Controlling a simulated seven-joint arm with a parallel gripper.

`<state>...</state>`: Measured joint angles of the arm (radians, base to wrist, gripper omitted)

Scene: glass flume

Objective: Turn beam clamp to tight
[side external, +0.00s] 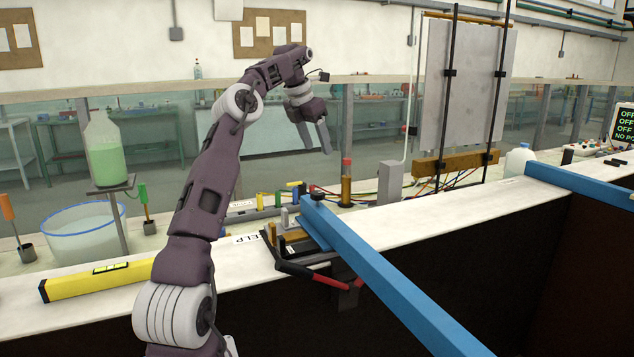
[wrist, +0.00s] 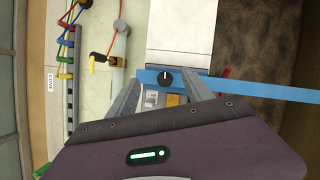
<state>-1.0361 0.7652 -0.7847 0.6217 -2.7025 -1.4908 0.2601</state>
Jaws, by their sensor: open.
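A round black knob (wrist: 165,78) with a white pointer line sits on the end of the blue beam (wrist: 262,90). The pointer runs roughly up and down in the wrist view. In the side external view the knob (side external: 316,194) tops the beam (side external: 385,255) at the flume's near wall. I take this knob for the beam clamp; no tight mark is readable. My gripper (side external: 325,139) is open and empty, well above the knob. In the wrist view the knob shows between the fingers of my gripper (wrist: 163,84), apart from them.
A red-and-black handle (side external: 312,274) juts out below the beam end. A yellow level (side external: 98,279) lies on the wall top at left. A red-capped brass cylinder (side external: 346,183) and several coloured plugs stand behind the knob. The air above the beam end is clear.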

